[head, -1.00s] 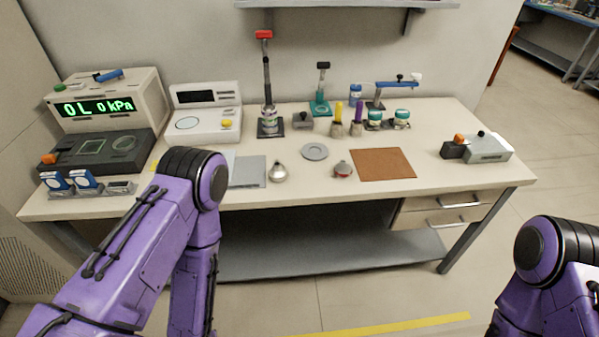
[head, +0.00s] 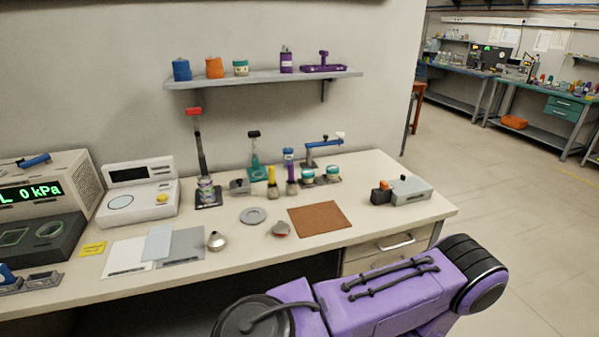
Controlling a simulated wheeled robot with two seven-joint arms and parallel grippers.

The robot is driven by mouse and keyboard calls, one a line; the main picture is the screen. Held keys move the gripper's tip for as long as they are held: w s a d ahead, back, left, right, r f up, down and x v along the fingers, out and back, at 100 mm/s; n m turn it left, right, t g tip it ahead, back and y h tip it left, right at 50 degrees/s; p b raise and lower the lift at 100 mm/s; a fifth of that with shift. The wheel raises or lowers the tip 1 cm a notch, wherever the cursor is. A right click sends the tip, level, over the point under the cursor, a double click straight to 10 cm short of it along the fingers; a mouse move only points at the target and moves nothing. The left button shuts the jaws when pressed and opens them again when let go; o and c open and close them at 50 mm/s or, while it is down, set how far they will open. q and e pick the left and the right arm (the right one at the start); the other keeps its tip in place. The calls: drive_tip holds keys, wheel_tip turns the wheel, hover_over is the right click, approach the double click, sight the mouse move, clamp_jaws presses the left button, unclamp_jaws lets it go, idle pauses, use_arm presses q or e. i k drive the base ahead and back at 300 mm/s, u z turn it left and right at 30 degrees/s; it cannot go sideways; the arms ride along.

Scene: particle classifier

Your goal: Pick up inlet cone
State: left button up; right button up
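A small silver metal cone (head: 216,240), which looks like the inlet cone, sits on the bench near its front edge, just right of a grey plate. A small round red and silver part (head: 281,229) lies to its right, and a flat grey disc (head: 253,216) lies behind and between them. Neither of my grippers shows in the head view. Only purple links of my own arm cross the bottom of the picture, in front of the bench and apart from the cone.
A brown mat (head: 320,219) lies right of the cone. Behind stand a white scale (head: 139,192), a red-handled press (head: 201,160) and several small jars and tools. A grey device (head: 405,191) is at the right end. A wall shelf (head: 265,80) holds containers.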

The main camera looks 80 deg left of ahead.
sight(216, 241)
drive_tip(key=z, duration=0.4)
drive_tip(key=k, duration=1)
drive_tip(key=u, duration=1)
